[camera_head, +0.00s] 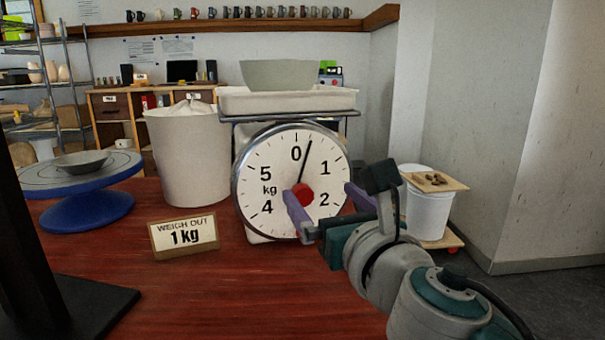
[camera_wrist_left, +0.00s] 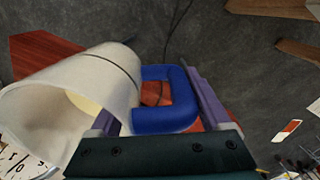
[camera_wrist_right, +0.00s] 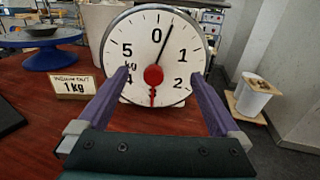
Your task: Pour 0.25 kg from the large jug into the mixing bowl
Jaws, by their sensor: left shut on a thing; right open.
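The large jug (camera_wrist_left: 85,85) is white with a blue handle (camera_wrist_left: 165,115). My left gripper (camera_wrist_left: 160,95) is shut on the handle. The jug's mouth faces the lower left of the left wrist view, with pale material inside; its true tilt is unclear. Jug and left gripper are out of the head view. The pale green mixing bowl (camera_head: 280,75) stands on the tray of the scale (camera_head: 270,170); its inside is hidden. The black needle points a little right of 0, well short of 1. My right gripper (camera_head: 327,203) is open and empty in front of the dial.
A large white bin (camera_head: 190,158) stands left of the scale. A blue turntable (camera_head: 85,180) carries a grey dish. A sign (camera_head: 184,236) reads "WEIGH OUT 1 kg". A white bucket (camera_head: 428,212) with a board on top stands at right. The front middle of the red table is clear.

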